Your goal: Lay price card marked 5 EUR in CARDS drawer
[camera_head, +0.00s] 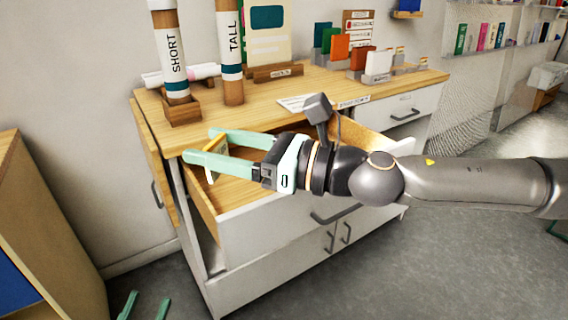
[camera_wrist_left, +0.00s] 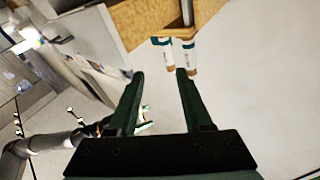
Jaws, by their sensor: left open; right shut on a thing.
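My right gripper (camera_head: 203,146) reaches in from the right with mint fingers and is shut on a small yellow-edged card (camera_head: 214,165). The card is seen nearly edge-on, so its marking cannot be read. It is held above the left part of an open drawer (camera_head: 262,219) with a white front and wooden inside. The arm hides much of the drawer, and no CARDS label is readable on it. My left gripper (camera_head: 145,306) is open and low at the bottom left, away from the drawer; its spread, empty fingers also show in the left wrist view (camera_wrist_left: 158,75).
On the wooden top (camera_head: 255,112) stand a SHORT tube (camera_head: 172,60), a TALL tube (camera_head: 230,60) and several coloured cards in holders at the right. A closed drawer (camera_head: 405,110) is at the right.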

